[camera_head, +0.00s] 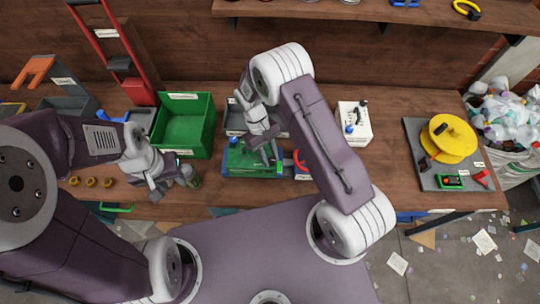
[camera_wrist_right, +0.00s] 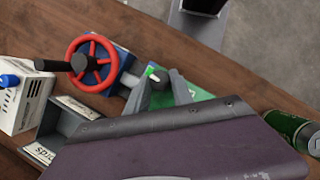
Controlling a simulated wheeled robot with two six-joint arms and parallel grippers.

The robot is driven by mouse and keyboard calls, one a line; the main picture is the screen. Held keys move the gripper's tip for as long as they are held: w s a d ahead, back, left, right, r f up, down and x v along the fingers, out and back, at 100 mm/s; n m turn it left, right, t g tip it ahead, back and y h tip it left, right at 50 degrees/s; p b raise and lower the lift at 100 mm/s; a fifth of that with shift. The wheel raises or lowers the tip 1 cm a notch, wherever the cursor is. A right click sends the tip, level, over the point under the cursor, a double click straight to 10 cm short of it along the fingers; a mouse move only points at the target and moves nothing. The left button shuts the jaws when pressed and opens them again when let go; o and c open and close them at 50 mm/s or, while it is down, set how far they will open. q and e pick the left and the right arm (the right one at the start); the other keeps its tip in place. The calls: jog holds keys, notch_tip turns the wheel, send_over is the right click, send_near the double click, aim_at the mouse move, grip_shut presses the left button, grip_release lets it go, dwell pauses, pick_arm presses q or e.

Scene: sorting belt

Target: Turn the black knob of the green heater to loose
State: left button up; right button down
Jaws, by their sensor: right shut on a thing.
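The green heater (camera_head: 250,165) lies on the bench below my right gripper (camera_head: 270,157). In the right wrist view its green face (camera_wrist_right: 200,90) shows beside the fingers. The black knob (camera_wrist_right: 158,79) is between the fingertips of my right gripper (camera_wrist_right: 156,86), which is shut on it. A small white and green mark shows at the knob; its setting is too small to read. In the head view the knob is hidden by the gripper. My left gripper (camera_head: 170,184) is at the front left, apart from the heater, with its fingers spread and apparently empty.
A red handwheel (camera_wrist_right: 92,63) is close beside the heater. A green can (camera_wrist_right: 292,132) stands near my left gripper. A green bin (camera_head: 187,126) is behind left, a white box (camera_head: 354,123) behind right. Bare bench lies right of the white box.

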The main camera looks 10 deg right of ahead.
jog(key=n+h, duration=0.1)
jog(key=n, duration=0.2)
jog(key=shift+s+n+t, duration=0.1)
jog(key=shift+n+t, duration=0.3)
jog(key=n+t+h, duration=0.1)
jog(key=n, duration=0.2)
jog(key=shift+s+a+n, duration=0.1)
jog(key=shift+n, duration=0.2)
jog(key=shift+s+n+t+h, duration=0.15)
jog(key=shift+n+t, duration=0.35)
jog(key=shift+n, duration=0.75)
jog(key=shift+w+n+t+h, duration=0.15)
jog(key=shift+n+t, duration=0.35)
jog(key=shift+n, duration=0.75)
jog(key=shift+s, duration=0.1)
jog(key=c, duration=1.1)
grip_release()
